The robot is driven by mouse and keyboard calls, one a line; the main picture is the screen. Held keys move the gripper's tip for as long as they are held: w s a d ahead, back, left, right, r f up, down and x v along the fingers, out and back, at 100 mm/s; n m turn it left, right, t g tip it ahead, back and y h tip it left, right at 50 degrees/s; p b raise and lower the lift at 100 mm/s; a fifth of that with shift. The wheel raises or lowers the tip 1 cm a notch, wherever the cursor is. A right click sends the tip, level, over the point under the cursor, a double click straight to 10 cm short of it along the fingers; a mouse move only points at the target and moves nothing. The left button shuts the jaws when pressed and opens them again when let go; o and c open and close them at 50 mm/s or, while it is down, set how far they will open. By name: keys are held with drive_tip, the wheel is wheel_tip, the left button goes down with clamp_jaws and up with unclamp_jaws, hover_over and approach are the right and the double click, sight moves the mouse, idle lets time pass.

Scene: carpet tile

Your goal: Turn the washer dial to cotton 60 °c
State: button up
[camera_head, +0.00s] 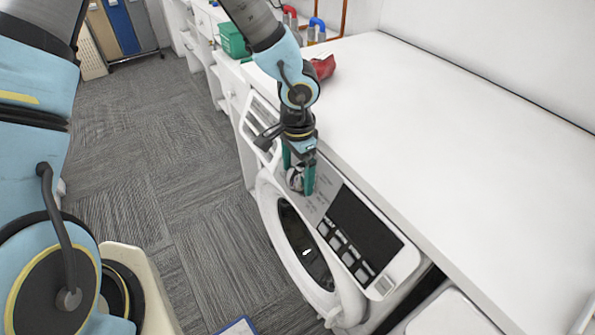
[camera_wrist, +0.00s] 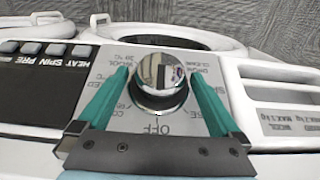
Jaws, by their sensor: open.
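The washer dial (camera_wrist: 158,80) is a shiny chrome knob on a grey panel with printed programme labels around it; "OFF" is readable on the side nearest my gripper. Its pointer mark cannot be made out. My gripper (camera_wrist: 160,95) is open, with one green finger on each side of the dial and gaps visible between fingers and knob. In the head view my gripper (camera_head: 299,182) is over the dial (camera_head: 295,180), which is partly hidden between the fingers. The white washer (camera_head: 345,300) stands under the counter, with its round door (camera_head: 305,245) below the panel.
A black display (camera_head: 362,232) and a row of buttons (camera_head: 345,252) lie beside the dial. The white counter (camera_head: 440,130) runs along the wall. A red object (camera_head: 323,67) and a green box (camera_head: 233,40) are farther back. Carpet floor (camera_head: 170,170) is open at left.

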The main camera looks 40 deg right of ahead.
drive_tip(key=c, duration=1.3)
drive_tip(key=shift+o, duration=0.2)
drive_tip(key=shift+f+b, duration=0.15)
drive_tip(key=shift+b, duration=0.4)
